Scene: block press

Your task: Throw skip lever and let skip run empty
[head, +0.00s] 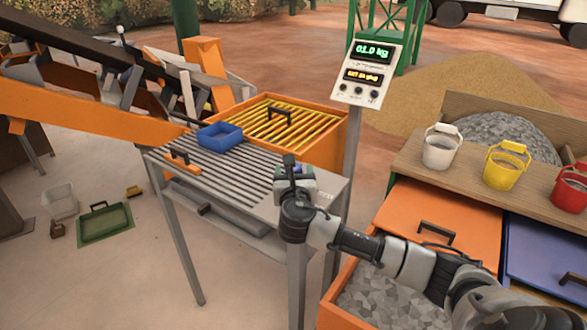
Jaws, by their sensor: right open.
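My right gripper (289,162) is open above the right end of the slatted table, far to the right of the lever. Small green and blue parts show at the gripper; whether they belong to it is unclear. My left gripper is out of view.
A blue tray (220,137) stands on the slatted table (215,168), before an orange box with yellow bars (318,122). A display panel (367,74) rises behind. Buckets stand on the right bench (410,163). A green tray (104,222) lies on the floor.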

